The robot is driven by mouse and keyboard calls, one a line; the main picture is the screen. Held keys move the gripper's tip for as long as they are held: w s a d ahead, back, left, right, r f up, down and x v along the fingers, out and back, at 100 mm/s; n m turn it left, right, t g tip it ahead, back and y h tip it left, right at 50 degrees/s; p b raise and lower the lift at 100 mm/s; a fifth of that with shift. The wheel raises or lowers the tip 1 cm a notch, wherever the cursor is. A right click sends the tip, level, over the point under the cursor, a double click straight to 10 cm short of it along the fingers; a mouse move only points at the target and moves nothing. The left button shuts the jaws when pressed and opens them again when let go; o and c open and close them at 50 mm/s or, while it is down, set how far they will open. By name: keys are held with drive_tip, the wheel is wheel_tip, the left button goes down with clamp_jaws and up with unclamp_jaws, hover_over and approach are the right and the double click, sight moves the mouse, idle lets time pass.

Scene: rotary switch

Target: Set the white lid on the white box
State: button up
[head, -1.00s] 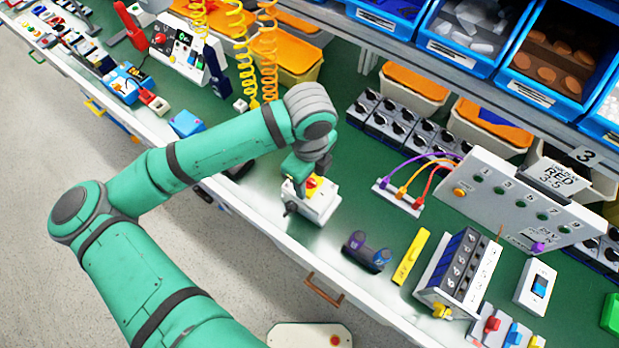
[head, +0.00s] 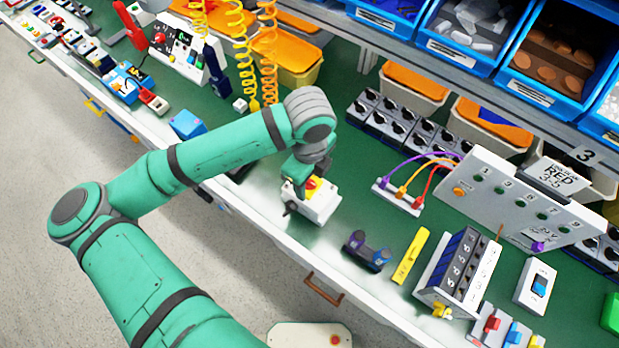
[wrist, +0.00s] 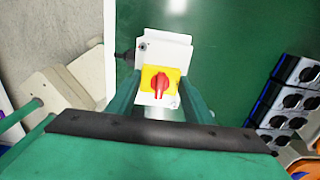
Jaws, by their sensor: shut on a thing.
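The white box (head: 318,207) stands upright on the green bench near its front edge, with a black fitting on its left side. In the wrist view its far part (wrist: 165,48) shows beyond the lid. The white lid (wrist: 173,102) carries a yellow plate and a red rotary knob. My gripper (wrist: 160,84) has its green fingers on either side of the lid and is shut on it. In the head view my gripper (head: 300,180) is right at the box, and the lid is partly hidden by it. I cannot tell whether the lid touches the box.
A purple-and-blue two-button part (head: 367,251) and a yellow bar (head: 411,256) lie to the right. Black rotary switches (head: 395,122) stand behind. A blue box (head: 187,124) is at the left. The bench is clear around the white box.

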drive_tip(key=shift+f, duration=0.2)
drive_tip(key=o, duration=1.2)
drive_tip(key=shift+r, duration=0.1)
wheel_tip(320, 180, up, 11)
drive_tip(key=shift+f, duration=0.15)
drive_tip(key=shift+f, duration=0.1)
